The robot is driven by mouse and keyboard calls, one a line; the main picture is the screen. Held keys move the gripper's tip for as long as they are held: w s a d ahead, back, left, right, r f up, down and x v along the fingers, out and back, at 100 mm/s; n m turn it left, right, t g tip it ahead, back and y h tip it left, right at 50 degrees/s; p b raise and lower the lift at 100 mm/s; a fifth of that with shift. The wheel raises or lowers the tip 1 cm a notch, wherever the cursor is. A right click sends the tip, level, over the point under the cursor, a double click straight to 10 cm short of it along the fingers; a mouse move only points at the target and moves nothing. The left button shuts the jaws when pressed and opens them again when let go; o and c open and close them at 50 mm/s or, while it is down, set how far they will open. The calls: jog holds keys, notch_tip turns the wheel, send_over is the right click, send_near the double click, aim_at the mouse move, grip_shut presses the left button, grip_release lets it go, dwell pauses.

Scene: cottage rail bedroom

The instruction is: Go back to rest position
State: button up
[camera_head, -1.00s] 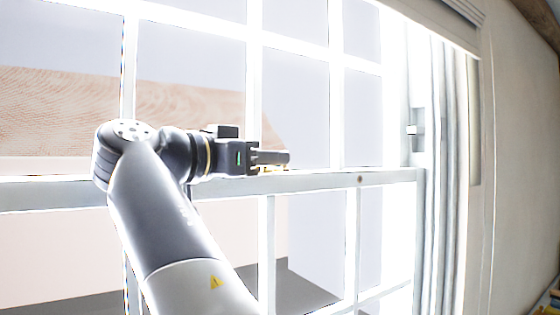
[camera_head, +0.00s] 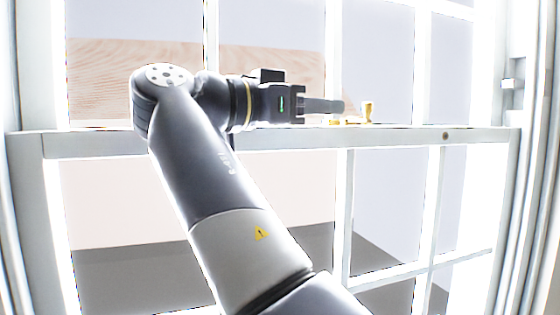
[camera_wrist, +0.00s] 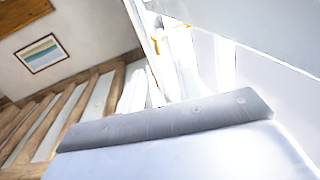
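My gripper (camera_head: 335,106) points right, near the top of the window's middle rail (camera_head: 250,138) in the head view. Its fingers appear edge-on as one grey bar, so I cannot tell whether they are open or shut. A brass window latch (camera_head: 367,111) stands on the rail just beyond the fingertips, with a small gap in the picture between them. No held object shows. In the wrist view a large grey strip with rivets fills the lower part, too close to identify.
The paned window (camera_head: 380,60) stands behind my arm, with a white frame on both sides. The wrist view shows a framed picture (camera_wrist: 43,53) on a wall and wooden rails (camera_wrist: 60,115). A small catch (camera_head: 512,84) sits on the right frame.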

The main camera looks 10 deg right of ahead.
aim_at(363, 108)
jog(key=p+x, duration=0.1)
jog(key=x, duration=0.9)
jog(key=shift+d+r, duration=0.1)
jog(key=shift+d, duration=0.1)
jog(key=shift+s+a, duration=0.1)
jog(key=shift+a, duration=0.05)
jog(key=b+v, duration=0.1)
jog(key=v, duration=1)
jog(key=shift+t, duration=0.3)
jog(key=x, duration=1.1)
jog(key=shift+s+d+f, duration=0.15)
jog(key=shift+d+f, duration=0.15)
jog(key=shift+d, duration=0.15)
jog(key=n+t, duration=0.1)
jog(key=d+n+t+y, duration=0.1)
jog(key=shift+r+t+y, duration=0.1)
jog(key=shift+t+y, duration=0.2)
jog(key=n+t+y, duration=0.1)
jog(key=w+d+n+t+y, duration=0.1)
jog(key=n+t+y, duration=0.1)
